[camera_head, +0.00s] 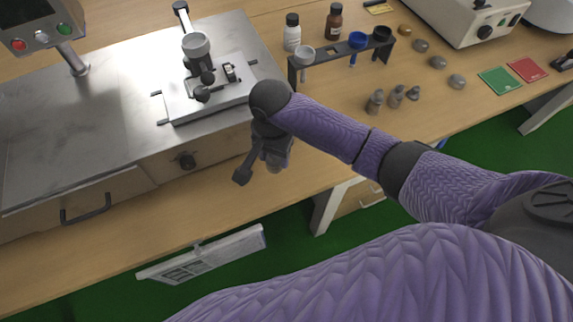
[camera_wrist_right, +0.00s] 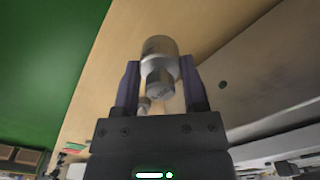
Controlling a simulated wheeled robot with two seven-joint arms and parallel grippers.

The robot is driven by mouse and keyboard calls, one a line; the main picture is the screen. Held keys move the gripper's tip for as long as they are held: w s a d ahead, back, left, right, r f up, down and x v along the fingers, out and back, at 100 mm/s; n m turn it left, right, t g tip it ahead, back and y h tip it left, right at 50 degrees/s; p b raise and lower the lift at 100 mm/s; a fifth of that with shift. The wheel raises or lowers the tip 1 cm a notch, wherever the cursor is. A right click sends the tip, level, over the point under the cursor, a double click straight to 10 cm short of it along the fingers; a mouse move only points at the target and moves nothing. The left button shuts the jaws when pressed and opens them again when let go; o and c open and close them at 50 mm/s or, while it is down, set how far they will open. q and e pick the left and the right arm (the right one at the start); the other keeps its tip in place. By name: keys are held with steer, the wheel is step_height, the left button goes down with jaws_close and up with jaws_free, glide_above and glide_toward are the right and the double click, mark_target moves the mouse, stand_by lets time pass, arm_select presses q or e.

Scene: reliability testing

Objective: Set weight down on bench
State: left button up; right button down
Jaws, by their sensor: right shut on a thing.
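My right gripper (camera_head: 259,168) reaches in from the right in the head view, over the front edge of the wooden bench (camera_head: 340,170). In the right wrist view my right gripper (camera_wrist_right: 158,88) is shut on a silver cylindrical weight (camera_wrist_right: 160,48) with a narrower neck, held between its two fingers. In the head view the weight is largely hidden by the gripper. I cannot tell whether the weight touches the bench. Several other small metal weights (camera_head: 375,101) stand on the bench to the right. My left gripper is not in view.
A dark rack (camera_head: 343,50) with cups stands behind the arm, near two bottles (camera_head: 334,21). A hanging panel (camera_head: 205,255) is below the bench edge. Bare wood lies in front of the machine.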

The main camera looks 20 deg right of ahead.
step_height(320, 180, down, 7)
steer(key=b, duration=0.3)
steer(key=shift+w+r, duration=0.1)
steer(key=shift+r, duration=0.2)
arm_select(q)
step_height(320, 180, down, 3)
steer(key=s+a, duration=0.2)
arm_select(e)
steer(key=shift+c, duration=0.7)
jaws_free()
steer(key=shift+r, duration=0.2)
step_height(320, 180, up, 11)
steer(key=p, duration=0.6)
steer(key=shift+r, duration=0.4)
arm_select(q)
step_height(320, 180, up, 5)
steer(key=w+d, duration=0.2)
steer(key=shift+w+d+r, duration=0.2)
